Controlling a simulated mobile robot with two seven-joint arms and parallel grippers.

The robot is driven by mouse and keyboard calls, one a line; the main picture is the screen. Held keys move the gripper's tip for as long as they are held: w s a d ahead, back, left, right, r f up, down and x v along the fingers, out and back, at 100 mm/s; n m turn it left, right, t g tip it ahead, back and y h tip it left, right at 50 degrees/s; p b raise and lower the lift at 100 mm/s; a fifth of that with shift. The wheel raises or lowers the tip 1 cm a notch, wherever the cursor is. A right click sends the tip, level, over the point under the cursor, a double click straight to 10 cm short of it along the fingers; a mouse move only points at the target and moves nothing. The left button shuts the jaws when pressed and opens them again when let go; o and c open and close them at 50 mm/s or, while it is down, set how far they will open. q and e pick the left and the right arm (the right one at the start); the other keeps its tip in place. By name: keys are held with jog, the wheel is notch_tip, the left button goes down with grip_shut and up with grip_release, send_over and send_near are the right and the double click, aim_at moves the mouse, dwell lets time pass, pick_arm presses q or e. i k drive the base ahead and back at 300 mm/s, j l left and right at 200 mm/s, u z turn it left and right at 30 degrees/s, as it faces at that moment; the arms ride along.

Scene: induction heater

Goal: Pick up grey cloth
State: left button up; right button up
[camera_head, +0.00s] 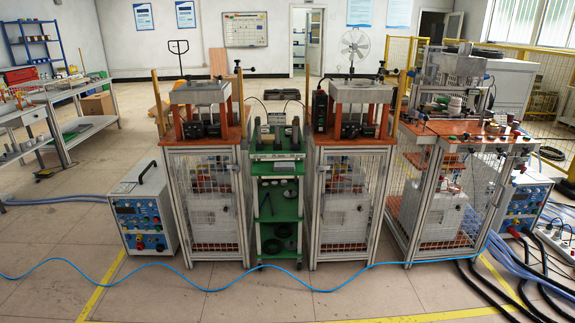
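I cannot make out a grey cloth for certain anywhere in this view. Neither of my grippers is in view.
Three caged workstations with orange tops, left (204,146), middle (348,146) and right (440,128), flank the green cart (277,205). A blue control box (144,214) stands left. A blue hose (75,260) crosses the front floor, with black cables at lower right.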

aim_at(279, 167)
jog(key=i+j, duration=0.25)
jog(key=i, duration=0.25)
jog(key=i+j, duration=0.3)
jog(key=i, duration=0.2)
jog(key=i+j+z, duration=0.1)
jog(key=i+j, duration=0.15)
jog(key=i, duration=0.3)
jog(key=i+j, duration=0.3)
jog(key=i, duration=0.2)
